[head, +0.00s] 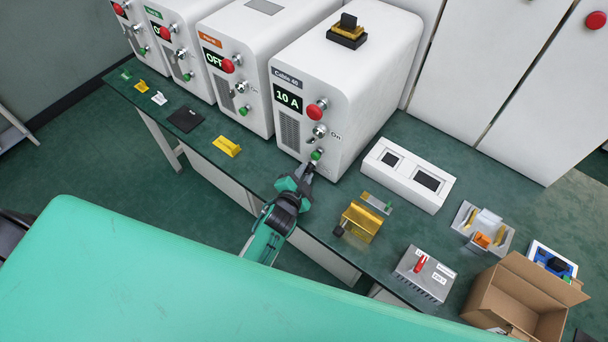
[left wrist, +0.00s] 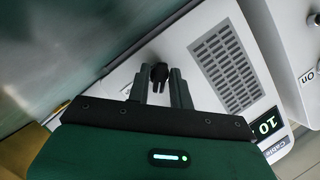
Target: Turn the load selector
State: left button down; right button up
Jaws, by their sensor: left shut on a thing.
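The white cabinet (head: 345,80) labelled "Cable 40" stands on the green bench, with a display reading "10 A" (head: 288,98). A small black knob (left wrist: 159,73) on its front, apparently the load selector, shows in the left wrist view. My left gripper (head: 306,172) reaches the lower front of this cabinet; in the left wrist view its two dark fingers (left wrist: 160,88) are shut on the knob, one on each side. In the head view the gripper hides most of the knob. My right gripper is not in view.
Just above the gripper are a green button (head: 316,155), a metal switch marked "On" (head: 320,131) and a red button (head: 316,110). To the right stand a white box with two dark windows (head: 385,190), a brass block (head: 362,221), a grey box with a red lever (head: 410,274) and a carton (head: 510,318).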

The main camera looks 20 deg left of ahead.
pick_arm(q)
jog(key=c, duration=1.5)
grip_release()
jog(key=shift+o, duration=0.2)
jog(key=shift+s, duration=0.1)
jog(key=b+v, duration=0.2)
jog(key=v, duration=1.1)
jog(key=shift+s+r, duration=0.2)
jog(key=shift+s, duration=0.15)
jog(key=shift+a, duration=0.1)
